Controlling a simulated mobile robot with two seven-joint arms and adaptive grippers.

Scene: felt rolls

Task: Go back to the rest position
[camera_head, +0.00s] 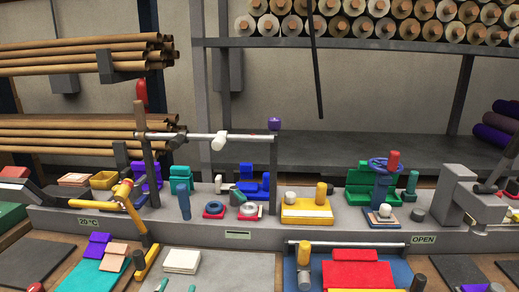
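Neither of my grippers can be made out in the head view, and I see nothing held. The long grey bench (236,238) runs across the picture. In its middle, a horizontal metal rod (185,136) with a white sleeve spans two dark posts. A yellow lever arm (110,204) stands at the left of the bench. A yellow block (306,211) with small knobs sits right of centre. A green fixture with a blue handwheel (378,164) and a red knob is further right.
A red pad (365,275) lies on a blue base at the front. White sheets (182,261) lie on a grey mat. A grey press-like block (453,195) stands at the right. Behind are racks with brown tubes (70,135) and pale rolls (384,28). A dark bar (316,70) hangs at top centre.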

